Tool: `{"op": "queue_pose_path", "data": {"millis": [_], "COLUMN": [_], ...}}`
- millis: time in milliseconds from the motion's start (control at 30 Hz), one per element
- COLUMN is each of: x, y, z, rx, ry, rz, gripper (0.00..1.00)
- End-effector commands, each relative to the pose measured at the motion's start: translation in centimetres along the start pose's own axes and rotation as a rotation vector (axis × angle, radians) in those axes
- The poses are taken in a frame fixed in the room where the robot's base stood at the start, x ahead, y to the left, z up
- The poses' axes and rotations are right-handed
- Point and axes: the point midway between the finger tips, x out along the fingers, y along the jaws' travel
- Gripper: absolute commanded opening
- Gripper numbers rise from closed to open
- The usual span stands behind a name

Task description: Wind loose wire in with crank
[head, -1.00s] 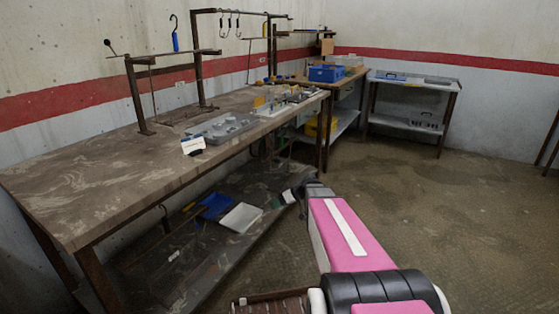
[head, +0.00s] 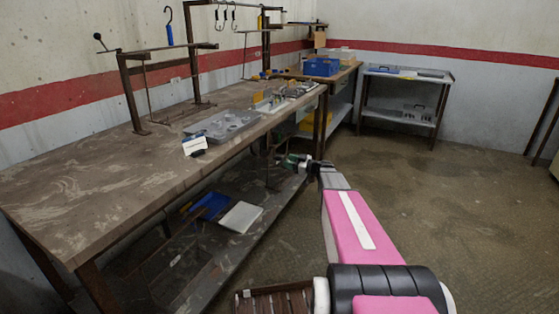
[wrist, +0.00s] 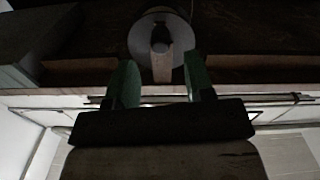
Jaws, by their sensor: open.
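My gripper (head: 290,160) is beside the front edge of the long workbench, below its top, with green fingers apart and nothing seen between them in the head view. In the wrist view my gripper (wrist: 161,72) is open. A round pale disc (wrist: 140,40) with a tan bar (wrist: 161,55) across it lies beyond the fingertips, between them in the picture; I cannot tell whether it is the crank. A thin rod with a black knob (head: 98,36) stands at the left end of the rack rail (head: 170,50). I cannot make out any loose wire.
The workbench (head: 90,175) carries a grey tray (head: 222,125), a small white card (head: 194,143) and several small parts. Its lower shelf (head: 195,285) holds a blue bin (head: 208,207) and a white tray (head: 240,216). The floor (head: 440,200) to the right is clear.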

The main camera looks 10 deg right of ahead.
Motion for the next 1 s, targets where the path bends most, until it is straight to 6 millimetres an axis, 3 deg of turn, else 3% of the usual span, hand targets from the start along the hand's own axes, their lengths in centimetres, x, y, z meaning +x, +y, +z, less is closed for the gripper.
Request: {"op": "queue_pose_path", "data": {"millis": [100, 333, 767, 900, 933, 1000], "x": [2.3, 5.1, 6.0, 5.9, 5.9, 5.9], "y": [0.1, 0.1, 0.0, 0.0, 0.0, 0.0], "z": [0.1, 0.0, 0.0, 0.0, 0.0, 0.0], "rx": [0.0, 0.001, 0.001, 0.001, 0.001, 0.001], "ry": [0.0, 0.0, -0.001, -0.001, -0.001, -0.001], "rz": [-0.001, 0.0, 0.0, 0.0, 0.0, 0.0], "gripper": [0.49, 0.49, 0.49, 0.06, 0.0, 0.0]}}
